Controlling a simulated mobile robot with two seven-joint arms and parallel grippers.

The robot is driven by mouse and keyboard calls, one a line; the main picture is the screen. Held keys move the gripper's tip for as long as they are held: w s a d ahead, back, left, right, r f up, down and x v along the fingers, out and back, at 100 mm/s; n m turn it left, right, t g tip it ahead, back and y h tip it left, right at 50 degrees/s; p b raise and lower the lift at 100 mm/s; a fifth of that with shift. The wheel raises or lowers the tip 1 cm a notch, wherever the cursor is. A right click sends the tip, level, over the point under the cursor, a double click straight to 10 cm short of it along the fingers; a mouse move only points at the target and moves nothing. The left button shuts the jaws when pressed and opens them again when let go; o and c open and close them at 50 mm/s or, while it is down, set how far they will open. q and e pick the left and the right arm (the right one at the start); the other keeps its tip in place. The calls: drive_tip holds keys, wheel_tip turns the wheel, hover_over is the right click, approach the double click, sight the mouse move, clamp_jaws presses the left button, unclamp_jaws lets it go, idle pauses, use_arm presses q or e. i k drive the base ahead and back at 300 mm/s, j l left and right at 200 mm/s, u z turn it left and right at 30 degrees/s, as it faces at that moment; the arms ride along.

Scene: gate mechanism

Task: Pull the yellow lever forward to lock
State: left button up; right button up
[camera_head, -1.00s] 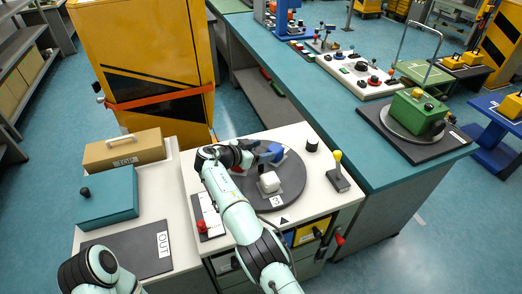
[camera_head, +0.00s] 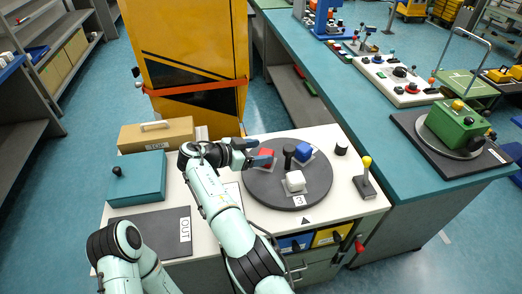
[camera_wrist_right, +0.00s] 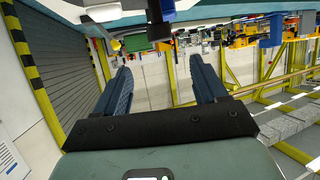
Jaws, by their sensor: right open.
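The yellow lever (camera_head: 366,163) is a yellow knob on a dark stem, standing on a small dark base at the right end of the white-topped station. My right gripper (camera_head: 263,151) is over the left part of the round dark turntable (camera_head: 268,192), close to a red block, well to the left of the lever. Its two blue fingers stand apart with nothing between them in the right wrist view (camera_wrist_right: 163,82).
The turntable carries a red block (camera_head: 262,160), a blue block (camera_head: 303,152), a white block (camera_head: 294,181) and a black post (camera_head: 289,155). A black knob (camera_head: 341,148) stands between turntable and lever. A teal box (camera_head: 137,178) is at left. The teal bench (camera_head: 410,150) borders the right.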

sight(366, 161)
drive_tip(key=k, duration=1)
